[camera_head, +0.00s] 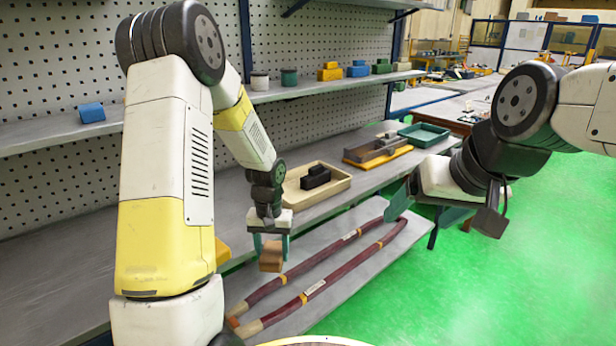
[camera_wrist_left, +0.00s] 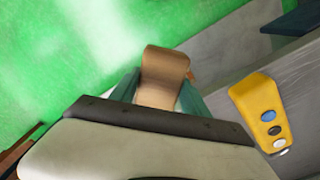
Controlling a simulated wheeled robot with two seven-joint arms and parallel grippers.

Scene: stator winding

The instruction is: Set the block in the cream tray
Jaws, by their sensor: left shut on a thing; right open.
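A brown block (camera_head: 271,256) is held in my left gripper (camera_head: 270,246), above the lower grey shelf. In the left wrist view the block (camera_wrist_left: 162,78) shows between the green fingers. The gripper is shut on it. The cream tray (camera_head: 308,204) sits on the bench, behind and to the right of my left gripper. A dark block-shaped part (camera_head: 315,178) lies in the tray. My right gripper (camera_head: 445,213) is open and empty, at the right, out past the bench's front edge.
A yellow tray with grey parts (camera_head: 377,150) and a green tray (camera_head: 424,134) stand further along the bench. Red cable bundles (camera_head: 335,263) lie on the lower shelf. A yellow piece with round dots (camera_wrist_left: 262,108) shows in the left wrist view.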

